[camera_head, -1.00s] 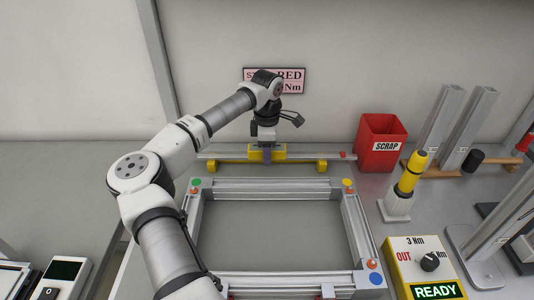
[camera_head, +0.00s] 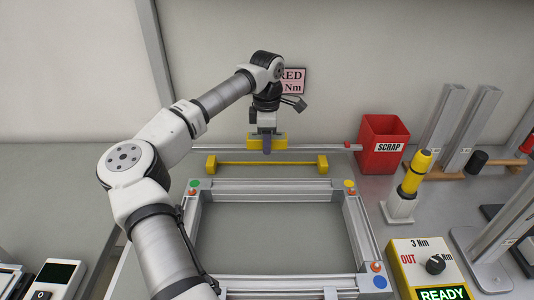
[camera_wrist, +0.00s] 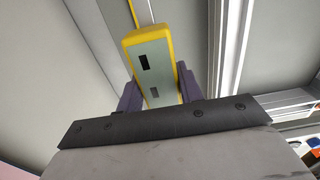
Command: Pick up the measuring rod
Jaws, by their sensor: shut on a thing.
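The measuring rod (camera_head: 320,149) is a long thin grey bar with a yellow block at its middle and a red tip at its right end. My gripper (camera_head: 267,146) is shut on the yellow block and holds the rod roughly level, above and behind its yellow stand. In the wrist view the block (camera_wrist: 152,60) shows a grey face with small dark windows, between the two dark purple fingers of my gripper (camera_wrist: 155,90). The rod's left end is partly hidden behind my arm.
The empty yellow stand (camera_head: 267,164) lies behind an aluminium frame (camera_head: 270,185) with coloured corner dots. A red scrap bin (camera_head: 382,160) is close to the rod's right end. A yellow-handled tool (camera_head: 413,172) and a torque box (camera_head: 425,250) are at right. A wall is behind.

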